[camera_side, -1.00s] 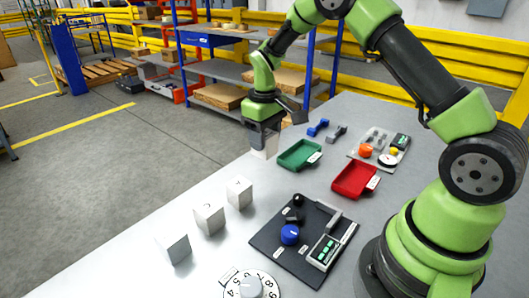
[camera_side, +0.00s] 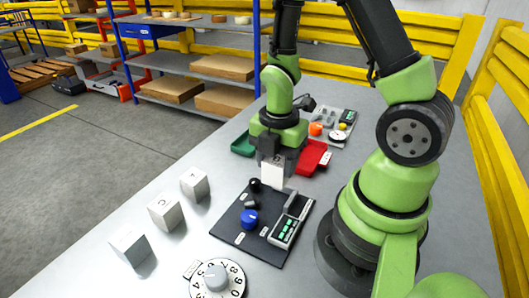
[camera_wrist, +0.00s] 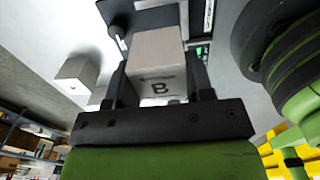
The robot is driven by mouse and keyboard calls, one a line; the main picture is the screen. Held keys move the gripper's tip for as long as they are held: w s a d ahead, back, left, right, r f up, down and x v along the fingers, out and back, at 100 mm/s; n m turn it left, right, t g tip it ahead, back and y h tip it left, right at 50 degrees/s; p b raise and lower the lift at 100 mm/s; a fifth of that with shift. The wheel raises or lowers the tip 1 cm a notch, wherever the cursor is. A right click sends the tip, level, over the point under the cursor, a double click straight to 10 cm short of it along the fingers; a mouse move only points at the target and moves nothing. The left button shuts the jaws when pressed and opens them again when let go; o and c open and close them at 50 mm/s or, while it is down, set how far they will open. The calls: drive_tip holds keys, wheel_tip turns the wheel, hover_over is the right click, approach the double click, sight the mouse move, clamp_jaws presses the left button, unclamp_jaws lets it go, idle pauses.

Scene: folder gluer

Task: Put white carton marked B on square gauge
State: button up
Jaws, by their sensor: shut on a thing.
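My gripper (camera_side: 275,162) is shut on a white carton marked B (camera_wrist: 157,50), with one finger on each side of it. The B faces the wrist camera. In the side view the carton (camera_side: 272,175) hangs below the jaws, above or near the back edge of a dark panel (camera_side: 227,222). A grey bracket (camera_side: 298,204) stands on that panel, right of the carton in the picture; it may be the square gauge, but I cannot tell for sure. The gap under the carton is hard to judge.
Other white cartons (camera_side: 166,214) stand in a row at left. The panel bears a blue knob (camera_side: 249,218), a black knob (camera_side: 254,185) and a green-buttoned box (camera_side: 284,231). A numbered dial (camera_side: 217,278) lies in front. A red tray (camera_side: 312,156) and green tray (camera_side: 242,145) are behind.

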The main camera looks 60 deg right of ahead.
sight(277, 182)
drive_tip(key=shift+f, duration=2.9)
drive_tip(key=o, duration=1)
drive_tip(key=shift+r, duration=5)
